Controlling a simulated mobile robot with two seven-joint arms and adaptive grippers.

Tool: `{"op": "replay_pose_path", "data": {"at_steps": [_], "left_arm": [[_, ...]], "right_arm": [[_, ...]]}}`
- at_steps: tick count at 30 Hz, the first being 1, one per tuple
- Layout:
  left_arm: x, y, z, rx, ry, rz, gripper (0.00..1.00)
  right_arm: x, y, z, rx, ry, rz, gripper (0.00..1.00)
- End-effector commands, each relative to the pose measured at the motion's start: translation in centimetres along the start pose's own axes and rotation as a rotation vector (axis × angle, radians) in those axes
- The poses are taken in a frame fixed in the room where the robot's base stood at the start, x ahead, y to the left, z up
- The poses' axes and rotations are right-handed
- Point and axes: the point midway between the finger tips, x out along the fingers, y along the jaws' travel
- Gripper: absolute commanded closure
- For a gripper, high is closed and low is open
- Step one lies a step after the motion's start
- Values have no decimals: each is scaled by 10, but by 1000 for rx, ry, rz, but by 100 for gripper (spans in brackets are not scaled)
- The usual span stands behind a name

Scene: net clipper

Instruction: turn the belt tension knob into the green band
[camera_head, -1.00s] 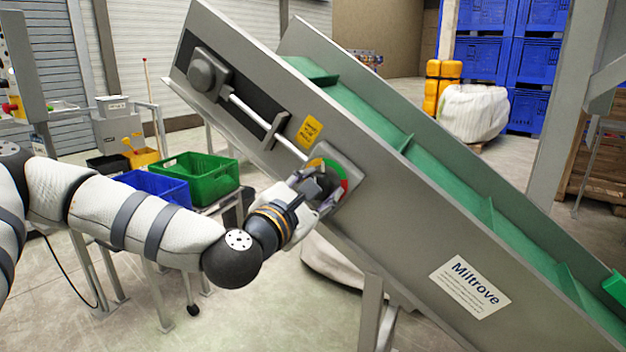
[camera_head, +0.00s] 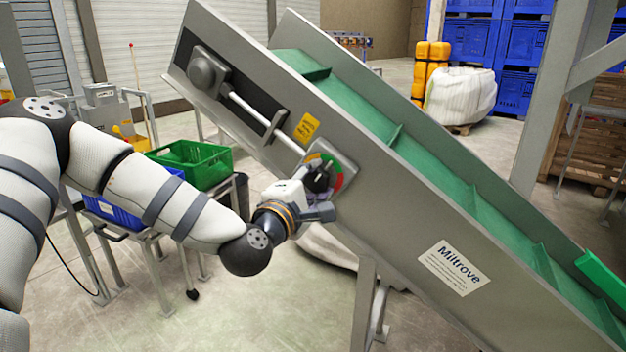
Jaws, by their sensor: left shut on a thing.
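The belt tension knob (camera_head: 317,181) is black and sits on a dial plate (camera_head: 346,168) on the side of the conveyor (camera_head: 400,217). The dial has a coloured arc with yellow at upper left, green (camera_head: 328,161) near the top and red (camera_head: 338,181) at the right. My left gripper (camera_head: 316,190) reaches the knob from below and is shut on it. Its fingers partly cover the knob and the lower dial. I cannot tell for certain which band the knob's pointer is at. My right gripper is not in view.
A rod (camera_head: 262,122) runs along the conveyor side up to a grey housing (camera_head: 208,73), beside a yellow label (camera_head: 306,127). A green crate (camera_head: 195,163) and a blue crate (camera_head: 112,210) stand behind my left arm. The floor below is mostly clear.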

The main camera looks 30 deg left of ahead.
Motion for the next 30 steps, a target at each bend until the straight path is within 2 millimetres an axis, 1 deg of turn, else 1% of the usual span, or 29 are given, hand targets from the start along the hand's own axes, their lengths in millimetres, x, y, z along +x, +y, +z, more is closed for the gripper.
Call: {"op": "replay_pose_path", "data": {"at_steps": [1,15,16,17,18,27,29,30], "left_arm": [[1,5,0,6,2,12,87],[1,4,0,16,2,12,87],[1,4,0,15,3,12,54],[1,4,0,15,2,12,48],[1,4,0,15,2,11,38],[0,2,0,15,1,4,38],[-6,1,0,14,1,3,38],[-13,1,-1,14,2,3,38]], "right_arm": [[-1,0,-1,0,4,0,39],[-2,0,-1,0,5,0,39],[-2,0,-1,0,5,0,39],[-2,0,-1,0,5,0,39],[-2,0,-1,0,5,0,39],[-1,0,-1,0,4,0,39],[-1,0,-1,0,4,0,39],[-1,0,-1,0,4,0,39]]}}
